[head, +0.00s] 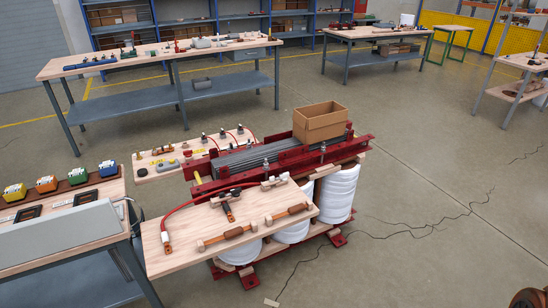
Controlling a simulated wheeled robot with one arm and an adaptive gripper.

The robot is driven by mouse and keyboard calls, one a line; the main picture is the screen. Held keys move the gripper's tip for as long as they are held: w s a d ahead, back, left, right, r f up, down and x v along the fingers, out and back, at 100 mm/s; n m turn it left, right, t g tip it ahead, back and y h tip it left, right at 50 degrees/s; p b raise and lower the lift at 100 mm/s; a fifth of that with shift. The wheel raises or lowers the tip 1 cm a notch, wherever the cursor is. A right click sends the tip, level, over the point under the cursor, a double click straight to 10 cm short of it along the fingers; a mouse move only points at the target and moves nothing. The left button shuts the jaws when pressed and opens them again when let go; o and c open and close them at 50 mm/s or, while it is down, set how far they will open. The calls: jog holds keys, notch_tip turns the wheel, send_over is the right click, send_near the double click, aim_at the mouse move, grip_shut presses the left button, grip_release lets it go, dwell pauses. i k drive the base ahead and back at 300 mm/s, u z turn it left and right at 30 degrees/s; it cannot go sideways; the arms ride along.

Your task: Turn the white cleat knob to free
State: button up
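A light wooden board (190,262) lies across the front of the transformer, on the near side of its dark red clamp frame (345,150). On it are two wooden bars with brown ends, a left one (228,236) and a right one (288,213), and a small black and orange piece (228,212). A red cable (190,203) curves over the board to a red and white end at its left. Wooden cleat-like blocks (272,183) sit at the board's back edge. I cannot pick out a white knob with certainty at this size. My gripper is not in view.
A cardboard box (320,122) stands on the grey core (258,157). White coils (338,192) stand below. A table with colored bins (47,185) is at left. Workbenches (165,62) stand behind.

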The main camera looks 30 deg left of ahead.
aim_at(283, 176)
jog(key=u, duration=0.65)
jog(key=i, duration=1.15)
jog(key=u, duration=1.4)
jog(key=i, duration=0.5)
jog(key=u, duration=0.35)
